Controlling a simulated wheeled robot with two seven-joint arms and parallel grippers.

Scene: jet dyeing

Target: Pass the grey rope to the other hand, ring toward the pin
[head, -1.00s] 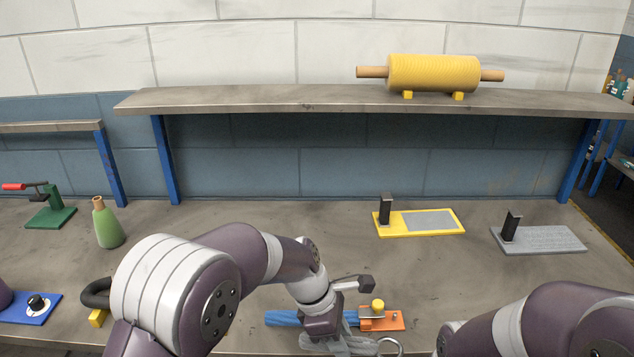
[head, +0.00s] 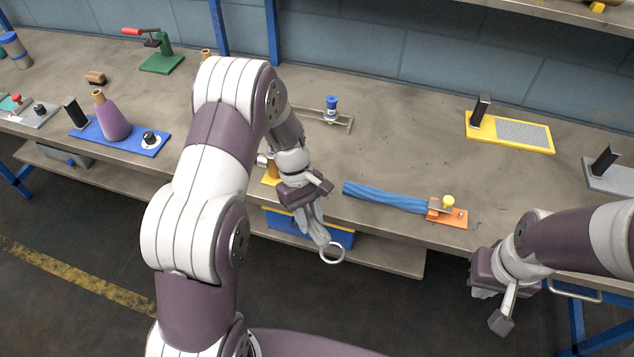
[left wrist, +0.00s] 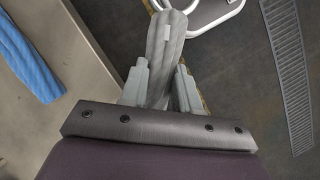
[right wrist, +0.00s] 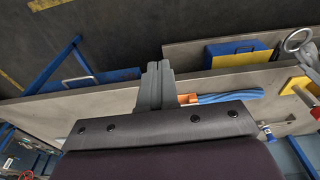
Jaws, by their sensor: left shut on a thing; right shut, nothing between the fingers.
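My left gripper (head: 308,194) is shut on the grey rope (head: 316,226), which hangs down past the table's front edge. A silver ring (head: 332,253) is at its lower end, pointing away from the jaws. In the left wrist view the grey rope (left wrist: 166,45) runs between the fingers. In the right wrist view the ring (right wrist: 298,40) shows at the far right. My right gripper (head: 490,306) is shut and empty, in front of the table, to the right of the ring and apart from it; its fingers (right wrist: 156,85) lie together. I cannot tell which thing is the pin.
A blue rope (head: 385,198) lies at the table's front edge, its right end at an orange clamp (head: 447,212). A yellow plate with a black post (head: 510,132) stands behind. A blue box (head: 340,238) sits below the edge. The air between the grippers is clear.

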